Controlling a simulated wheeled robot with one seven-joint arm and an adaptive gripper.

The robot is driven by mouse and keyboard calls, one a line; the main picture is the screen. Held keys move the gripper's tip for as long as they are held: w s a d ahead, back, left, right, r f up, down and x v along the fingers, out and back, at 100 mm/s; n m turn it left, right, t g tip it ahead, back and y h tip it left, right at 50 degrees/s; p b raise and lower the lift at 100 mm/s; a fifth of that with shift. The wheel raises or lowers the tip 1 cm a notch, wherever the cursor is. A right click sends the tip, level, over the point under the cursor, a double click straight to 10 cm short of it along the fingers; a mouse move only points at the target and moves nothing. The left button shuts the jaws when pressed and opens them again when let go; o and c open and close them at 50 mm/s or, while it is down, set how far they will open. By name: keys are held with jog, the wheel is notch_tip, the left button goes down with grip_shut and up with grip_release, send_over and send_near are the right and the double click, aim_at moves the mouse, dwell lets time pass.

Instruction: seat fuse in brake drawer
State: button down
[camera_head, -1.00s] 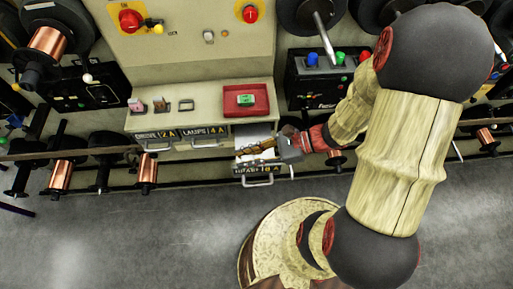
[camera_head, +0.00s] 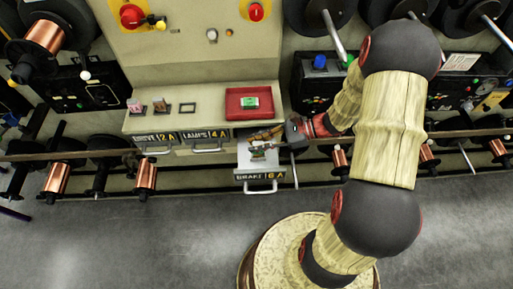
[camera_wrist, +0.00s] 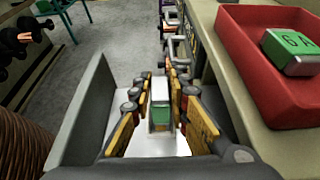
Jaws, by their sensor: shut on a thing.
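The brake drawer (camera_head: 244,160), labelled BRAKE 6 A, is pulled open below the counter. My gripper (camera_head: 262,134) reaches in from the right over it. In the wrist view my gripper (camera_wrist: 159,105) has its yellow fingers on both sides of a fuse (camera_wrist: 160,115) with a pale top and green body, and is shut on it. The drawer's grey wall (camera_wrist: 85,110) stands left of the fingers. The fuse's lower end and any contact with the drawer floor are hard to make out. Another green fuse (camera_head: 249,102) lies in the red tray (camera_head: 233,111).
The counter's front edge and red tray (camera_wrist: 245,75) are close to the right of my fingers. Two closed drawers, DRIVE (camera_head: 153,140) and LAMPS (camera_head: 208,139), are left of the open one. A pink fuse (camera_head: 134,106) and a brown fuse (camera_head: 159,104) are on the counter.

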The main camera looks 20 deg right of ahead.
jog(key=shift+f, duration=1)
jog(key=shift+f+b, duration=0.15)
jog(key=shift+b, duration=0.15)
jog(key=c, duration=1.7)
grip_release()
jog(key=shift+s+d+r, duration=0.15)
jog(key=shift+d+r, duration=0.1)
jog(key=shift+r, duration=0.1)
jog(key=p+v, duration=0.3)
jog(key=v, duration=0.8)
jog(key=shift+s+d+p, duration=0.1)
jog(key=shift+d+p, duration=0.05)
jog(key=shift+p, duration=0.25)
